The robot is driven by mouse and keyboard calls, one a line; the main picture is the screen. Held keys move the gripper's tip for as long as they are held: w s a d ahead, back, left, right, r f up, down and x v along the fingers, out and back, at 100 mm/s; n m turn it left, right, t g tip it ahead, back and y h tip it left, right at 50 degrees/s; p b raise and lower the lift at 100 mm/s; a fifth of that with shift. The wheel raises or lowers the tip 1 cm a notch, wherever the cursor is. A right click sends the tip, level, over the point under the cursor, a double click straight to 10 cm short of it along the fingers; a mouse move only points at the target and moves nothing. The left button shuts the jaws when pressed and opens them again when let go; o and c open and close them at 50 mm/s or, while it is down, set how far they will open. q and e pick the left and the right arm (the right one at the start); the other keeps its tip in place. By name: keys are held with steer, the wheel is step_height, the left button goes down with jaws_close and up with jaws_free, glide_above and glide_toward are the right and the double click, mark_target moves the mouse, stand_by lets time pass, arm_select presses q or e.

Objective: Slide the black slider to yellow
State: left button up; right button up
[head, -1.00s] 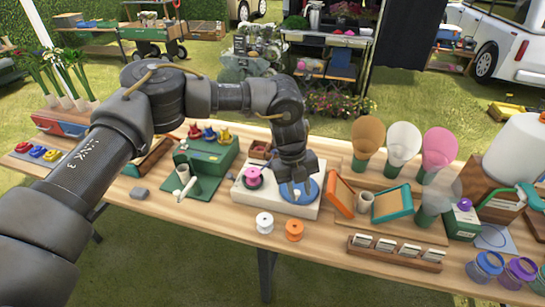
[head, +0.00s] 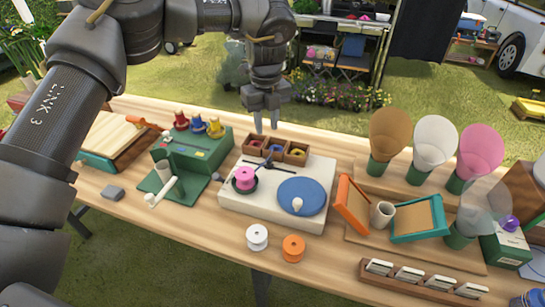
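A white box (head: 240,207) stands mid-table. On it are a pink spool (head: 244,175) and a blue disc (head: 303,204) with a small white knob (head: 297,204). A small dark piece, seemingly the black slider (head: 266,161), sits at the box's back edge, in front of the middle compartment of a wooden tray (head: 263,153). The tray's compartments show red at left, blue in the middle and yellow (head: 298,152) at right. My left gripper (head: 266,128) hangs pointing down above and behind the tray, fingers apart and empty, touching nothing visible. My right gripper is out of view.
A green box (head: 200,158) with red, blue and yellow figures stands left of the white box. White (head: 257,237) and orange (head: 293,247) spools are in front. Orange (head: 353,203) and teal (head: 417,219) frames and several cones stand right.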

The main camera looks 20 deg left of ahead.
mark_target(269, 159)
arm_select(q)
steer(key=f, duration=0.8)
steer(key=w+f, duration=0.1)
steer(key=f, duration=0.3)
steer(key=shift+d+f+p, duration=0.1)
steer(key=shift+d+p, duration=0.05)
steer(key=shift+p, duration=0.25)
steer(key=shift+c, duration=0.2)
jaws_close()
